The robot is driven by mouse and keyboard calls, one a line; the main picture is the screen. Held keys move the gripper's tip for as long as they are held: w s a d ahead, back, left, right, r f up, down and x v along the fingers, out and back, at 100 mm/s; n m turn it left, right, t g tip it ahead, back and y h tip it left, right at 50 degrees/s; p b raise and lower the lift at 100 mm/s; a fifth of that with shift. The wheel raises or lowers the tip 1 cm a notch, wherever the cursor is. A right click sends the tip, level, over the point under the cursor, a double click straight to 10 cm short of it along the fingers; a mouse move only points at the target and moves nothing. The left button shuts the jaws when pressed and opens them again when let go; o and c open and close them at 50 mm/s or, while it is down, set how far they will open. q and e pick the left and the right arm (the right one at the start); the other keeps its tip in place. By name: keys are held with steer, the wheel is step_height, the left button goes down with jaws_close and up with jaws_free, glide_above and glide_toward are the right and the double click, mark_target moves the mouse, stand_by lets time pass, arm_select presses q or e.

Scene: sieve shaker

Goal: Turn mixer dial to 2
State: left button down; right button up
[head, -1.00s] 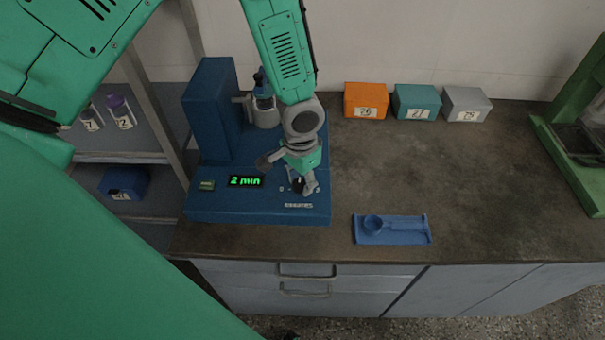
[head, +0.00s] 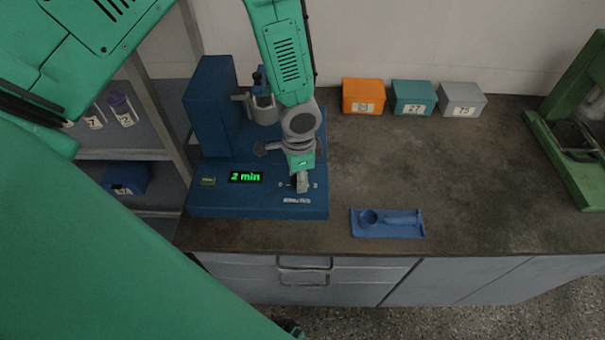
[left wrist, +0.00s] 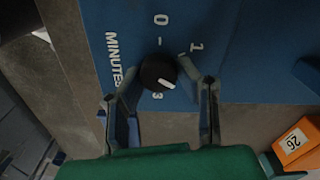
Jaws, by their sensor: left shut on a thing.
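The blue mixer (head: 215,115) stands at the left of the counter, and its green display (head: 245,177) reads "2 min". The black dial (left wrist: 158,72) is on its front panel, with "0", "1" and "3" printed around it. The dial's white pointer faces lower right in the left wrist view, between "1" and "3"; the label there is hidden behind a finger. My left gripper (head: 300,185) points down over the panel, and its fingers (left wrist: 160,76) are shut on the dial from both sides. My right gripper is not in view.
A blue holder (head: 388,231) lies on the counter right of the mixer. Orange (head: 363,96), teal (head: 413,98) and grey (head: 461,99) boxes stand along the back wall. A green machine (head: 570,130) is at the far right. The middle of the counter is clear.

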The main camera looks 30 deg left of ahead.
mark_target(296, 179)
arm_select(q)
steer(key=c, duration=2.3)
jaws_free()
steer(key=shift+a+r, duration=0.2)
steer(key=shift+a, duration=0.15)
steer(key=o, duration=1)
steer(key=shift+o, duration=0.7)
steer(key=shift+s+a, duration=0.1)
steer(key=shift+s, duration=0.15)
steer(key=shift+w+r, duration=0.1)
steer(key=shift+r, duration=0.1)
step_height(296, 179, up, 12)
steer(key=shift+f, duration=0.15)
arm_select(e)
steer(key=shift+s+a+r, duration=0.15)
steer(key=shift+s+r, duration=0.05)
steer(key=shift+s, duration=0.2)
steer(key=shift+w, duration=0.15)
